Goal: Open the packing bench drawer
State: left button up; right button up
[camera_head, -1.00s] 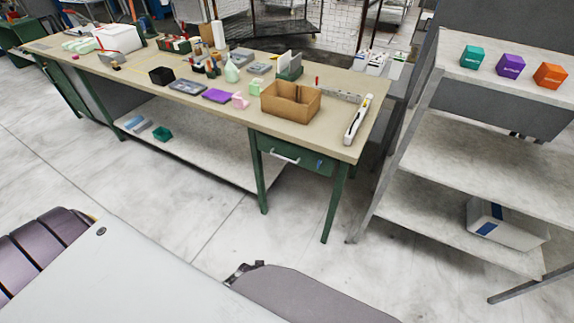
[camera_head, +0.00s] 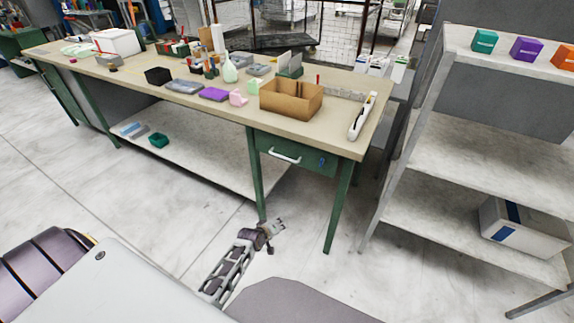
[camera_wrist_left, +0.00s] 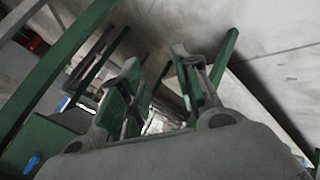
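The packing bench (camera_head: 210,105) has a beige top and green legs. Its green drawer (camera_head: 306,160), with a pale bar handle (camera_head: 284,157) and a small blue mark at the right, sits under the near right end and looks shut. My left gripper (camera_head: 279,227) is in front of and below the drawer, apart from the handle, near the bench's front leg. In the left wrist view its two fingers (camera_wrist_left: 162,95) are spread with nothing held between them; green bars show behind. I cannot make out the handle there. My right gripper is out of view.
A cardboard box (camera_head: 291,99) and a white tool (camera_head: 362,116) lie on the bench top above the drawer. A grey shelf unit (camera_head: 480,175) stands to the right, with a white box (camera_head: 525,232) low down. Open floor lies before the bench.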

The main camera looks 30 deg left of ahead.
pick_arm(q)
jog(key=w+a+r+n+t+b, duration=0.35)
jog(key=w+r+b, duration=0.35)
jog(key=r, duration=0.3)
jog(key=n+t+b, duration=0.3)
jog(key=b, duration=0.4)
send_near(287, 159)
jog(key=s, duration=0.3)
jog(key=shift+s+a+r+n, duration=0.1)
jog(key=shift+a+r+n, duration=0.15)
jog(key=shift+r, duration=0.15)
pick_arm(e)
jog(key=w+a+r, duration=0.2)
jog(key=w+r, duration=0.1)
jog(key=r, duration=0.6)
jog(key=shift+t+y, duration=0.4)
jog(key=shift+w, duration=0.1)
